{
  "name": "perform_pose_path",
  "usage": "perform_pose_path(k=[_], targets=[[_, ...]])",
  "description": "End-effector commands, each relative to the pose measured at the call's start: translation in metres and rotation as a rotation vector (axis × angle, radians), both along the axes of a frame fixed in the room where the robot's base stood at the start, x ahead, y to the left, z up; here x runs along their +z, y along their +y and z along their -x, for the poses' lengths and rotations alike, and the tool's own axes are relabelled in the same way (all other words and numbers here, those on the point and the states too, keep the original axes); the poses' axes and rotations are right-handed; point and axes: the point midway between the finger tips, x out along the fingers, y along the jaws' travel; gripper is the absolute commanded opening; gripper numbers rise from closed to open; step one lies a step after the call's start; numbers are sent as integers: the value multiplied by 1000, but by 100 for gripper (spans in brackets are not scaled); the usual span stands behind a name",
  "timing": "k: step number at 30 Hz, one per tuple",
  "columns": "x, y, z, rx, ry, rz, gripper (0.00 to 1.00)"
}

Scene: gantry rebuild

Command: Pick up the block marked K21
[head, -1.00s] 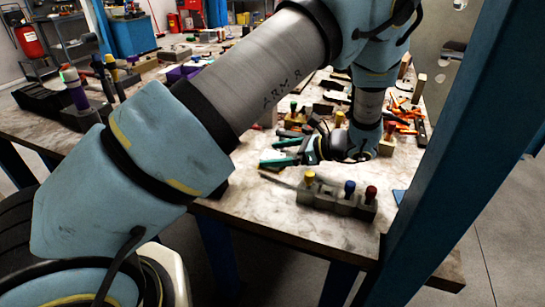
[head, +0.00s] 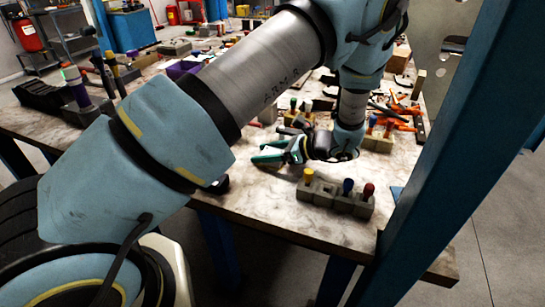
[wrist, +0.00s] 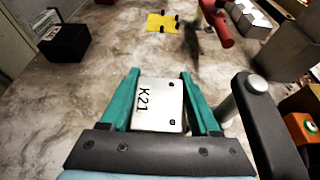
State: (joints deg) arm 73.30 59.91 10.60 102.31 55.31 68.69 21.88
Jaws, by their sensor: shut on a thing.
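The block marked K21 (wrist: 158,105) is pale, with black letters and small dark dots on its face. It sits between the two green fingers of my gripper (wrist: 159,74) in the wrist view, and both fingers close on its sides. In the head view my gripper (head: 268,153) points left over the marbled bench (head: 255,205), near its front edge. I cannot make out the block in the head view. How far it is above the bench is hard to tell.
A grey holder (head: 336,203) with yellow, blue and red knobs stands right of my gripper, near the front edge. The wrist view shows a black box (wrist: 62,42), a yellow pad (wrist: 162,21), a red handle (wrist: 222,27) and a grey box (wrist: 281,48). A blue post (head: 430,150) rises at right.

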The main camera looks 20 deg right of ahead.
Motion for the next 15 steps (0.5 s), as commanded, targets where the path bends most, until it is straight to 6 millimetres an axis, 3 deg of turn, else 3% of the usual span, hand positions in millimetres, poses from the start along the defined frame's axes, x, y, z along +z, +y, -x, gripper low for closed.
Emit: perform_pose_path(k=[2,11,15], targets=[[0,0,0,0,0,0,36],[0,0,0,0,0,0,2],[1,0,0,0,-1,1,0]])
